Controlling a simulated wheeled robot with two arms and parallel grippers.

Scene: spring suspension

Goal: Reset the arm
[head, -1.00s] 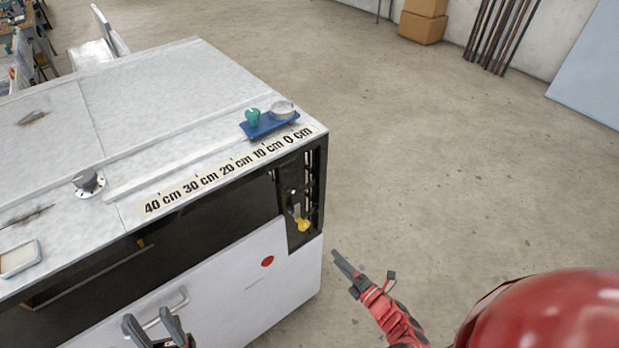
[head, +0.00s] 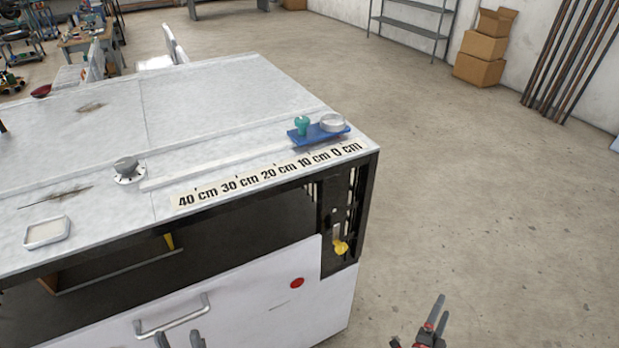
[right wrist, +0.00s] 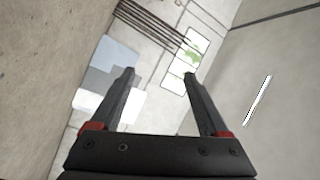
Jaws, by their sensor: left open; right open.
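My left gripper (head: 181,340) shows only its fingertips at the bottom edge of the head view, in front of the white cabinet's bar handle (head: 172,318). Its fingers are apart. My right gripper (head: 432,328) is low in the head view, over the floor to the right of the cabinet, clear of it. In the right wrist view my right gripper (right wrist: 160,76) has its two dark fingers wide apart with nothing between them. The blue carriage (head: 320,134), with a teal knob (head: 302,125) and a round metal weight (head: 332,122), sits on the white tabletop near the 0 cm mark.
The white cabinet (head: 240,312) has a red button (head: 297,283) and a yellow knob (head: 341,247). A small tray (head: 46,232) and a grey dial (head: 128,170) are on top. Cardboard boxes (head: 480,70) and a shelf (head: 412,20) stand far back. Floor at right is clear.

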